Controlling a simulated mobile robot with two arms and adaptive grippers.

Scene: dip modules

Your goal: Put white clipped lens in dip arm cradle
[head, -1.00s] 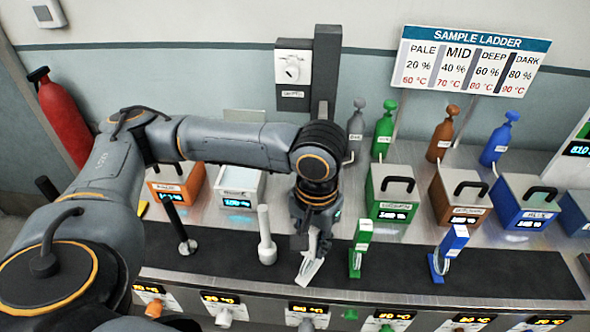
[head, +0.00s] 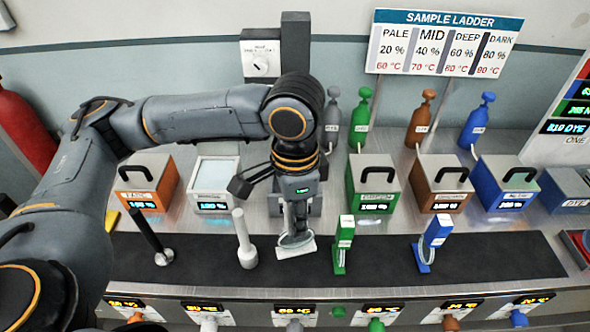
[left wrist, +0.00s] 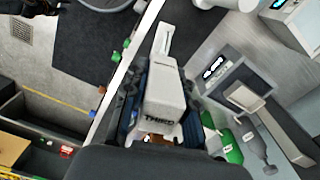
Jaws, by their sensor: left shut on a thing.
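My left gripper (head: 297,222) is shut on the white clipped lens (head: 296,247), which hangs below the fingers over the black mat's back edge. Its round lens and pale clip face the head camera. In the left wrist view a pale block lettered "THIRD" (left wrist: 165,98) sits between the dark fingers. Behind my left gripper, a grey column (head: 295,50) stands against the wall. The arm and hand cover what is in front of that column, so I cannot make out the dip arm cradle. My right gripper is not in view.
Green (head: 342,245) and blue (head: 431,245) clipped lenses stand on the black mat (head: 385,258). Orange, white, green, brown and blue boxes line the back. The mat between green and blue is clear.

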